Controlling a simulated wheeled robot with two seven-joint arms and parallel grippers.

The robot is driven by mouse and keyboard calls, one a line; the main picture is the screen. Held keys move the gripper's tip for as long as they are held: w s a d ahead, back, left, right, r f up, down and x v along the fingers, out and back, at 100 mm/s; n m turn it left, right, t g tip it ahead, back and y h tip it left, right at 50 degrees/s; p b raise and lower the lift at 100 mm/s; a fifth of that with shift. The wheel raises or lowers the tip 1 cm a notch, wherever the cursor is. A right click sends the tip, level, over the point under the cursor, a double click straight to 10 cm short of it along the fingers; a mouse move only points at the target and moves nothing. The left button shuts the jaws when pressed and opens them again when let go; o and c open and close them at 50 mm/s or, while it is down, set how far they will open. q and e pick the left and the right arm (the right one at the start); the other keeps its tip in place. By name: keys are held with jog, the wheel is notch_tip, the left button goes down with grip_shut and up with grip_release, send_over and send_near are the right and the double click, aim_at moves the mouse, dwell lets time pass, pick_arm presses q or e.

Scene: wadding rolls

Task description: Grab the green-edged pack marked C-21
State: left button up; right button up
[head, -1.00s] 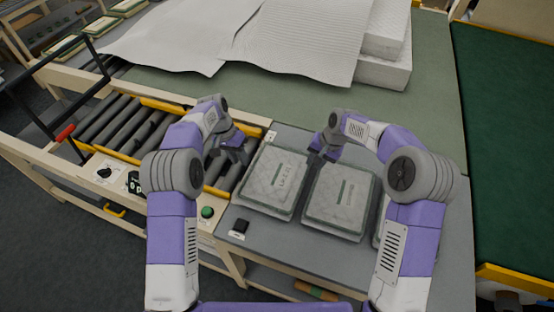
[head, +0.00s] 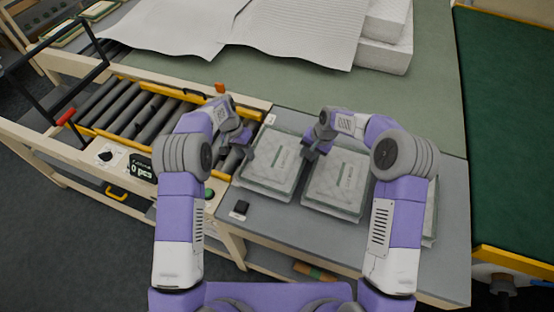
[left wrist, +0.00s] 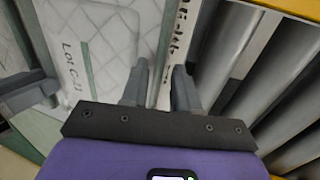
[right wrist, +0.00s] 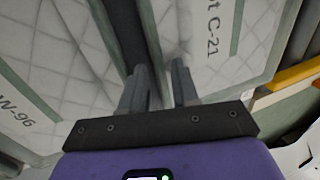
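The C-21 pack (head: 272,166) is a pale quilted pack with green edges, lying flat, leftmost in the row on the grey table. Its "Lot C-21" print shows in the left wrist view (left wrist: 90,45) and right wrist view (right wrist: 222,50). My left gripper (head: 244,150) is open at its left edge, beside the rollers; its fingers (left wrist: 160,78) show on either side of that edge. My right gripper (head: 312,150) is open at its right edge, by the gap to the neighbouring pack; its fingers (right wrist: 160,80) appear around that edge. Finger depth and contact are unclear.
A similar pack marked W-96 (head: 340,188) lies close on the right, partly in the right wrist view (right wrist: 45,90). A third pack (head: 430,220) is mostly behind my right arm. A roller conveyor (head: 135,110) runs on the left.

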pick_arm(q)
jog(key=shift+s+d+f, duration=0.1)
jog(key=shift+f, duration=0.25)
pick_arm(e)
jog(key=shift+a+f, duration=0.15)
jog(key=shift+f, duration=0.2)
pick_arm(q)
jog(key=shift+c, duration=0.3)
pick_arm(e)
jog(key=shift+c, duration=0.3)
pick_arm(q)
grip_shut()
pick_arm(e)
grip_shut()
pick_arm(q)
jog(key=shift+r, duration=0.1)
pick_arm(e)
jog(key=shift+r, duration=0.1)
